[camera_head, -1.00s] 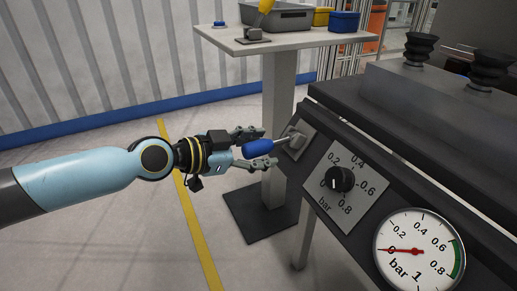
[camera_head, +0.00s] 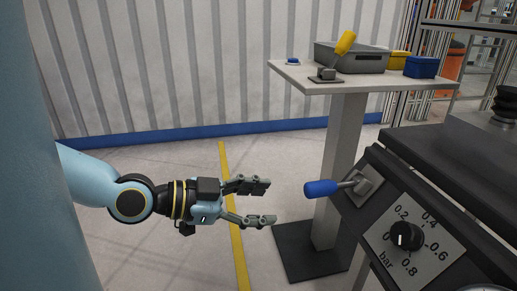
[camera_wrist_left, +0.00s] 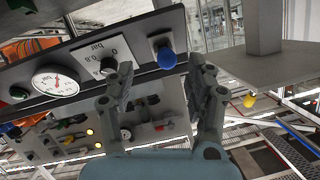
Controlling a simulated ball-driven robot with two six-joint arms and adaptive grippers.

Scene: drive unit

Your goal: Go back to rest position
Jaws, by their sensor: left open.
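My left gripper (camera_head: 262,203) is open and empty. In the head view it sits to the left of the blue-handled lever (camera_head: 322,188) on the sloped dark panel, with a clear gap between them. The lever sticks out to the left from its grey plate (camera_head: 365,187). In the left wrist view, the open fingers of my left gripper (camera_wrist_left: 160,92) frame the lower middle, and the lever's blue end (camera_wrist_left: 165,57) shows above and between them. My right gripper is in neither view.
A black knob (camera_head: 405,236) with a bar scale sits on the panel. A pressure gauge (camera_wrist_left: 56,81) shows in the wrist view. A pedestal table (camera_head: 290,70) behind holds a grey bin (camera_head: 375,58), a blue box (camera_head: 421,67) and a yellow-handled lever (camera_head: 344,43). The floor at left is open.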

